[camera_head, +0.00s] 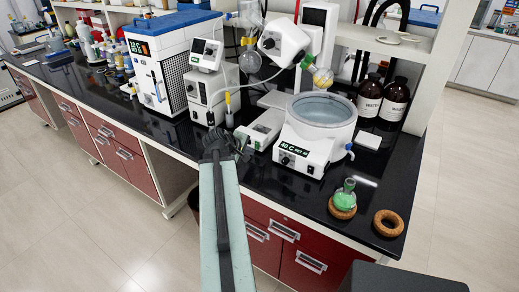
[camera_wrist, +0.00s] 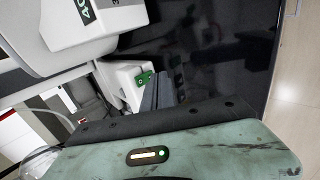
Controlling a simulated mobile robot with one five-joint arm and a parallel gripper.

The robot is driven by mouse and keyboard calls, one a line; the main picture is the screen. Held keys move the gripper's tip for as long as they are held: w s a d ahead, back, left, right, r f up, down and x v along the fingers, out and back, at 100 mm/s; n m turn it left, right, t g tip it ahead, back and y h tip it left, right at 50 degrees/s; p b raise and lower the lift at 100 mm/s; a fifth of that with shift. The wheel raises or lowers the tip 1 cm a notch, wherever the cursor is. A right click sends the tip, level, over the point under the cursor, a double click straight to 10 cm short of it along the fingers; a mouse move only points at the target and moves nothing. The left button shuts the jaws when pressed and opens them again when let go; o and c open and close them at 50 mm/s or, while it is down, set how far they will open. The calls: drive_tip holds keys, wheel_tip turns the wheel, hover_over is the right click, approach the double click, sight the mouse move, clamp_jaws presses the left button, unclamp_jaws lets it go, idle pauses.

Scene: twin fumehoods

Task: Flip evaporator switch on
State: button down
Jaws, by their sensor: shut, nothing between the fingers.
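The rotary evaporator stands on the black bench, with its tilted white drive head (camera_head: 285,40) above a round water bath (camera_head: 322,125). The bath's front carries a green 40 C display, partly seen in the wrist view (camera_wrist: 85,11). Left of the bath is a low white base box (camera_head: 262,131). In the wrist view, a small green switch (camera_wrist: 144,79) sits on this white box's end face. My gripper (camera_head: 222,140) is shut and empty at the bench's front edge, left of the box. In the wrist view its dark fingers (camera_wrist: 160,93) are just right of the switch; contact cannot be told.
A white pump controller (camera_head: 208,85) and blue-topped chiller (camera_head: 172,65) stand left. A green flask (camera_head: 344,195) on a cork ring, an empty cork ring (camera_head: 388,223) and brown bottles (camera_head: 395,100) are right. Tubing runs near the gripper. The bench front right of the bath is partly clear.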

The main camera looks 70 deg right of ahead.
sight(256, 149)
drive_tip(key=shift+s+d+f, duration=0.1)
drive_tip(key=shift+d+f, duration=0.05)
drive_tip(key=shift+d, duration=0.6)
drive_tip(key=shift+s+d+f, duration=0.1)
drive_tip(key=shift+d+f, duration=0.05)
drive_tip(key=shift+d, duration=0.6)
drive_tip(key=shift+w, duration=0.15)
drive_tip(key=shift+d+f+b, duration=0.25)
drive_tip(key=shift+f+b, duration=0.05)
drive_tip(key=shift+b, duration=0.15)
drive_tip(key=shift+a+f, duration=0.15)
